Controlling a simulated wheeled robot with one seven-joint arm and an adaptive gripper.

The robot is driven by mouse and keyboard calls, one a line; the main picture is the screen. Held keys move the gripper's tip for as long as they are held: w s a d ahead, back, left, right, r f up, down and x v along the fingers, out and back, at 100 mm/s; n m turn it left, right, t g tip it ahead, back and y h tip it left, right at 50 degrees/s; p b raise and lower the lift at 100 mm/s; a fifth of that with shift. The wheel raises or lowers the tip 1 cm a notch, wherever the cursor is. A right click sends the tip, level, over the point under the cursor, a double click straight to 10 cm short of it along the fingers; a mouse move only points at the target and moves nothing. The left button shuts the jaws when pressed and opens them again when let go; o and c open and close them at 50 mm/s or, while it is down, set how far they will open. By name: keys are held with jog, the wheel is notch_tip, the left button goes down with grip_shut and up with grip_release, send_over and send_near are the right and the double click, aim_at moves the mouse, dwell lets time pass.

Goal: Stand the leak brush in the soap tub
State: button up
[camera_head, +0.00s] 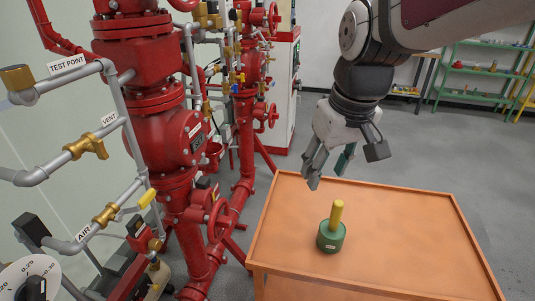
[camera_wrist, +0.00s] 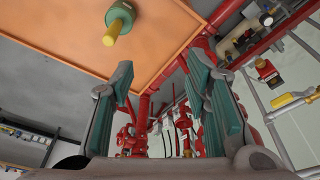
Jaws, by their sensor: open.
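A green soap tub (camera_head: 331,241) with a small white label stands on the orange cart top. The yellow handle of the leak brush (camera_head: 338,213) rises nearly upright from its middle; the lower end is hidden inside the tub. In the wrist view the tub (camera_wrist: 120,13) is at the top, with the yellow handle (camera_wrist: 110,34) pointing out of it. My gripper (camera_head: 328,177) is open and empty, above the back of the cart. It is apart from the brush and higher than it. Its two green-padded fingers (camera_wrist: 160,85) also show in the wrist view.
The orange cart top (camera_head: 410,235) has a raised rim and is otherwise bare. Red valve pipework (camera_head: 165,120) and grey pipes with yellow valves (camera_head: 88,147) stand close on the left. Green shelves (camera_head: 480,68) stand at the back right. Grey floor lies open behind the cart.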

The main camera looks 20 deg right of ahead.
jog(key=s+a+r+t, duration=0.2)
jog(key=s+a, duration=0.4)
jog(key=s, duration=0.2)
jog(key=shift+s, duration=0.4)
jog(key=shift+d, duration=0.1)
